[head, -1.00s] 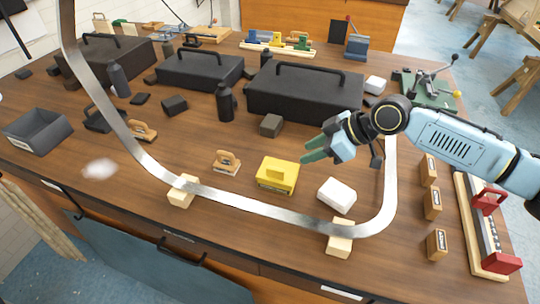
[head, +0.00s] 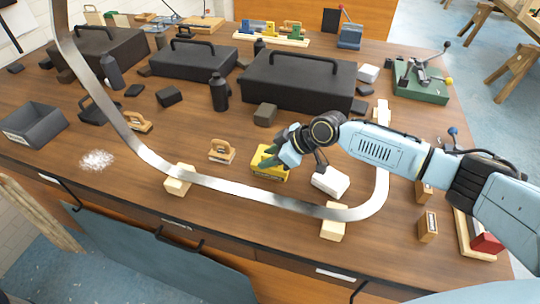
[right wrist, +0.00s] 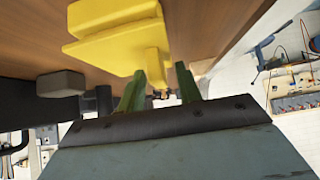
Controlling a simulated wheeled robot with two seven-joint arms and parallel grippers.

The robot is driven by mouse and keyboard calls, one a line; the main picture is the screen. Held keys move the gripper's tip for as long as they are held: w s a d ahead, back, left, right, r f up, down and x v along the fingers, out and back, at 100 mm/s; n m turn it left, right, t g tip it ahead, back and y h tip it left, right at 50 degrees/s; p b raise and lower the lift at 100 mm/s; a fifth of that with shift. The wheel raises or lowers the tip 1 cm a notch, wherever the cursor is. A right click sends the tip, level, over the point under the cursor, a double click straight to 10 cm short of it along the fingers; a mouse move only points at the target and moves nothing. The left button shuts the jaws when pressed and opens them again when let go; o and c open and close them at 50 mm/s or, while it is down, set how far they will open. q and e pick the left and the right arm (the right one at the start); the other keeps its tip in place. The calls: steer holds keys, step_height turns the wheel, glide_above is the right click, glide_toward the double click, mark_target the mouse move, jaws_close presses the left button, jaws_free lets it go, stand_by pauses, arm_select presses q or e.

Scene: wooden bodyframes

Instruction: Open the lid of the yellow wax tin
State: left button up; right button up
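The yellow wax tin (head: 269,174) sits on the wooden workbench, behind the curved metal strip. My right gripper (head: 267,157) is at the tin's upper right side in the head view and hides part of its top. In the right wrist view the tin (right wrist: 113,38) is just beyond the gripper (right wrist: 161,86), whose two green fingers are apart. A small yellow tab of the tin sticks out toward the gap between the fingers. I cannot tell whether a finger touches it. The lid looks shut. My left gripper is not in view.
The curved metal strip (head: 245,199) rests on light wooden blocks (head: 179,179) before the tin. A white block (head: 330,182) is right of the tin, and a wooden-handled tool (head: 221,151) is left. A dark block (head: 265,115) and black cases stand behind.

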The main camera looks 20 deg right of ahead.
jaws_close()
stand_by(0.4)
